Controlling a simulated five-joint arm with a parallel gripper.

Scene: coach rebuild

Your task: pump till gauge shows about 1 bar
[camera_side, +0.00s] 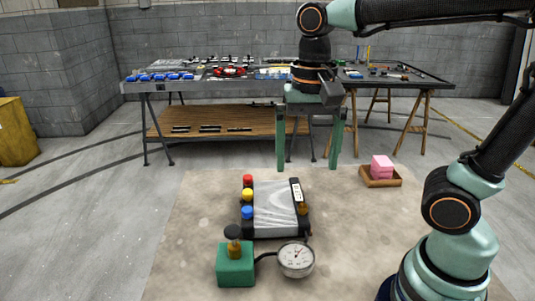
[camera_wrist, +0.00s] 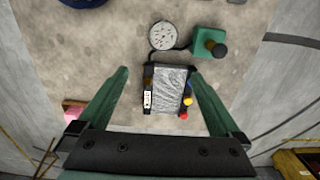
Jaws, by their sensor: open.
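The pump is a green block (camera_side: 236,266) with a brass stem and a black round knob (camera_side: 233,231) on top, at the front in the side view. The pump's green block is at upper right in the wrist view (camera_wrist: 202,37). A black hose runs from it to a round white gauge (camera_side: 296,259); the gauge also shows in the wrist view (camera_wrist: 163,36). Its reading is too small to tell. My gripper (camera_side: 308,165) is open and empty, high above and behind the pump; its two green fingers (camera_wrist: 160,75) are spread wide.
A black-framed unit with a silvery panel (camera_side: 275,205) lies behind the gauge, with red, yellow and blue knobs on its left side. A pink block (camera_side: 381,165) sits in a brown tray (camera_side: 381,182) at right. Workbenches (camera_side: 215,85) stand at the back. The mat's left part is clear.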

